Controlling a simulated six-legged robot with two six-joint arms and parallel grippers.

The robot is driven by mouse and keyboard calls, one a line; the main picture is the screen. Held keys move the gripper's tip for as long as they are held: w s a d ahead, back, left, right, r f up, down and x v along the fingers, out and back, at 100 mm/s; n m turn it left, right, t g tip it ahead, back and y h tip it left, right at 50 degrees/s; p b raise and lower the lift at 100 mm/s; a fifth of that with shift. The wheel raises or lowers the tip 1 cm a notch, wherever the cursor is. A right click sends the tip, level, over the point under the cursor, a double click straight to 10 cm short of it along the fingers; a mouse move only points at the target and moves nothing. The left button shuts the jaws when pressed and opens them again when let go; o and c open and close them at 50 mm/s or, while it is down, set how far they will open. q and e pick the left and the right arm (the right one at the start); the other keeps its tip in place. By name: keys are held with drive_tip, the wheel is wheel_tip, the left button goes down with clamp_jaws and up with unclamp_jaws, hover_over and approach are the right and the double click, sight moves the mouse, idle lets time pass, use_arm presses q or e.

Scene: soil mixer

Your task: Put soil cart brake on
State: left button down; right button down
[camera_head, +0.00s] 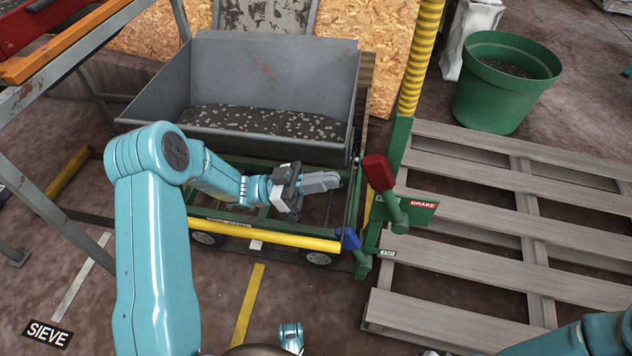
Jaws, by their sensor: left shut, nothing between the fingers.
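The soil cart (270,240) has a green frame, a yellow front bar and small wheels. Its grey metal bin (262,75) holds dark soil. The brake lever (378,173) has a red grip and a green lower part and stands at the cart's right side, next to a green plate marked BRAKE (422,205). A blue-handled lever (347,238) sits lower, near a small label. My left gripper (335,181) is shut and empty, in front of the bin and left of the red grip, apart from it. Only part of my right arm shows at the lower right; its gripper is out of view.
A wooden pallet (470,262) lies right of the cart. A green bucket (495,85) with soil stands behind it. A metal frame stands at the left, and floor with a SIEVE label (47,334) is clear in front.

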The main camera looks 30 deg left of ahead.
use_arm(q)
approach(388, 164)
drive_tip(key=d, duration=0.3)
drive_tip(key=shift+w+a+f+b, duration=0.15)
drive_tip(key=shift+w+f+b, duration=0.2)
drive_tip(key=shift+w+f, duration=0.15)
drive_tip(key=shift+r, duration=0.1)
drive_tip(key=d+r+y+p, duration=0.2)
drive_tip(key=p, duration=0.1)
drive_tip(key=w+d+r+g+y+p, duration=0.1)
drive_tip(key=d+r+p, duration=0.1)
drive_tip(key=p, duration=0.2)
drive_tip(key=shift+w+d+r+y, duration=0.1)
drive_tip(key=shift+w+d+y, duration=0.05)
drive_tip(key=shift+d+y, duration=0.25)
drive_tip(key=d+y+p, duration=0.1)
drive_tip(key=p, duration=0.1)
drive_tip(key=w+d+y+p, duration=0.1)
drive_tip(key=d, duration=0.1)
drive_tip(key=shift+d+r+g+p, duration=0.2)
drive_tip(key=shift+d+g+p, duration=0.05)
drive_tip(key=shift+g+p, duration=0.15)
drive_tip(key=shift+p+x, duration=0.3)
drive_tip(key=shift+x, duration=0.55)
drive_tip(key=shift+a+r, duration=0.1)
drive_tip(key=shift+r, duration=0.05)
